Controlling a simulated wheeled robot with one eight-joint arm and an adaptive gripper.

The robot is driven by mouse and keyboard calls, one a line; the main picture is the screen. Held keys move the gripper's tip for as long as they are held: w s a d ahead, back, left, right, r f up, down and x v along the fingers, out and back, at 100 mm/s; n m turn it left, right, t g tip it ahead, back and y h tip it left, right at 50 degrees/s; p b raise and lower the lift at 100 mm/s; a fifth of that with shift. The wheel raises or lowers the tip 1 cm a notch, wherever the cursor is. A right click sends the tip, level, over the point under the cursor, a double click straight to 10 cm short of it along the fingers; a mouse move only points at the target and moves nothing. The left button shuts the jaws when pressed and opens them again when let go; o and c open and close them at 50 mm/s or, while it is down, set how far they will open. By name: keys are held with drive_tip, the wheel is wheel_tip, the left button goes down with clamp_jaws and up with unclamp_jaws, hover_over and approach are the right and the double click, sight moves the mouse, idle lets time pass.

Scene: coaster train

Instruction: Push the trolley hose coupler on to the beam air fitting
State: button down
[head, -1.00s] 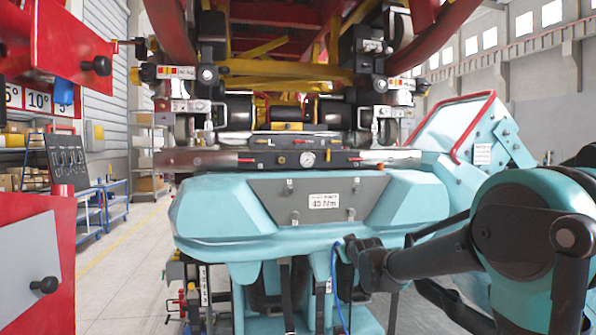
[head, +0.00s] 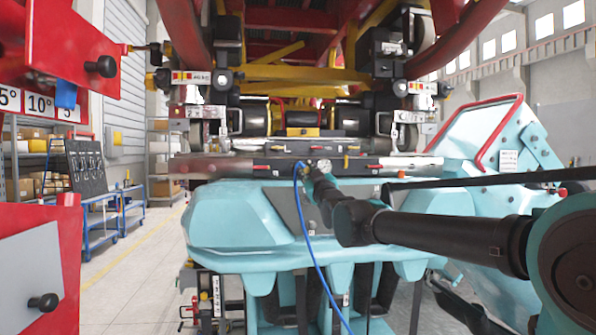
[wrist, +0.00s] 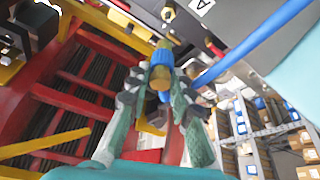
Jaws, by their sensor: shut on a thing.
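My gripper (wrist: 163,95) is shut on the hose coupler (wrist: 161,58), a blue body with a brass part, in the wrist view. The blue hose (wrist: 255,42) runs from it to the upper right. A brass fitting (wrist: 168,13) sticks out of the dark beam beside a white plate marked A, a short way beyond the coupler's tip; a gap shows between them. In the head view my gripper (head: 318,180) is at the front of the dark beam (head: 275,166), and the hose (head: 311,245) hangs down from it. The gripper partly hides the beam fittings there.
A red frame with yellow bars (head: 280,72) hangs above. Red panels (head: 45,215) stand at near left. Shelves (head: 165,150) and open floor lie behind at left.

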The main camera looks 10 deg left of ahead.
idle(0.4)
drive_tip(key=shift+w+a, duration=0.25)
drive_tip(key=shift+w, duration=0.65)
drive_tip(key=shift+w+a, duration=0.3)
drive_tip(key=shift+w, duration=0.65)
drive_tip(key=shift+w+a, duration=0.25)
drive_tip(key=shift+w, duration=0.65)
drive_tip(key=shift+w+a, duration=0.25)
drive_tip(key=shift+w, duration=0.5)
drive_tip(key=shift+w+a, duration=0.2)
drive_tip(key=shift+w, duration=0.55)
drive_tip(key=c, duration=1.3)
unclamp_jaws()
